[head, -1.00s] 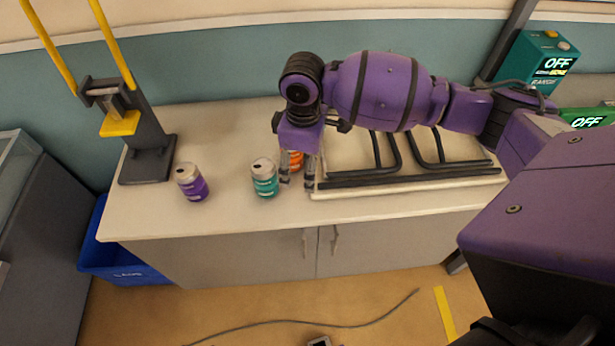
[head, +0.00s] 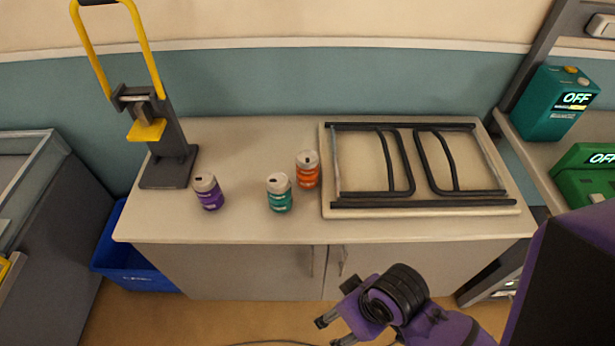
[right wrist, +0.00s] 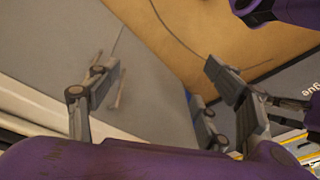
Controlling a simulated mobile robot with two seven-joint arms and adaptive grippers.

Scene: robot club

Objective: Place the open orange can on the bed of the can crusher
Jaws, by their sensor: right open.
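The orange can (head: 307,170) stands upright on the counter, beside the left edge of a board with black bars. A teal can (head: 279,193) and a purple can (head: 208,191) stand to its left. The can tops show dark openings. The can crusher (head: 165,145) stands at the counter's left end, with a yellow handle raised and a yellow part (head: 147,131) on its front. My right gripper (head: 330,332) is low in front of the cabinet, away from the cans. In the right wrist view its fingers (right wrist: 168,92) are apart and empty. My left gripper is not in view.
The board with black bars (head: 425,207) takes up the counter's right half. A blue bin (head: 130,262) stands on the floor at the left. Teal (head: 556,105) and green (head: 588,178) boxes reading OFF sit at the right. The counter between crusher and cans is clear.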

